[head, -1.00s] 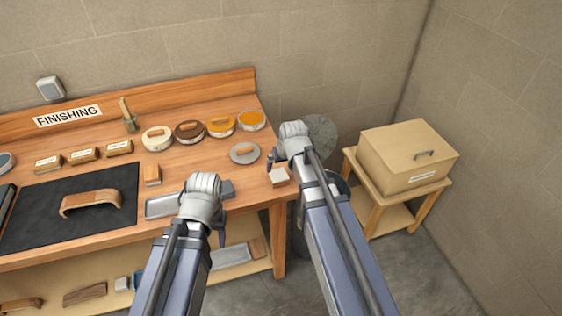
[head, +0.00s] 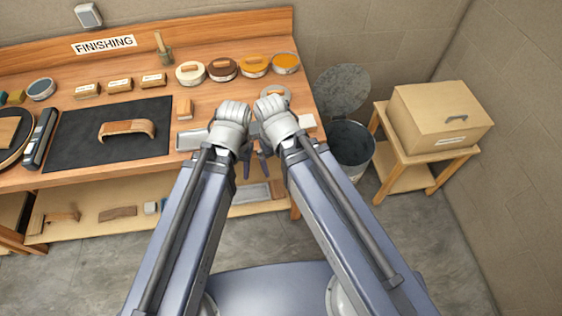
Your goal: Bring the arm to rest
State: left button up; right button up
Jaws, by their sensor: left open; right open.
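My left arm comes in from the lower left, and its pale rounded wrist is in front of the bench's front edge. Below that wrist a dark part of my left gripper (head: 246,168) shows; the rest is hidden behind the wrist. My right arm leans in from the lower right, its wrist close beside the left one. Dark parts of my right gripper (head: 265,165) show under it. Both grippers are open, and I see nothing held in either. I cannot tell whether the two wrists touch.
The finishing bench (head: 60,184) lies ahead, with a curved wooden piece (head: 127,128) on a black mat (head: 82,145) and several round tins behind. A grey bin (head: 350,142) with its lid raised stands right of it. A cardboard box (head: 440,118) sits on a stand (head: 405,178). Floor at right is clear.

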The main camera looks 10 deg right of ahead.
jog(key=shift+s+a, duration=0.15)
jog(key=shift+s, duration=0.3)
notch_tip(320, 180, down, 4)
jog(key=b, duration=0.3)
jog(key=shift+r+b, duration=0.1)
jog(key=shift+b, duration=0.3)
jog(key=shift+w, duration=0.1)
dwell(0.5)
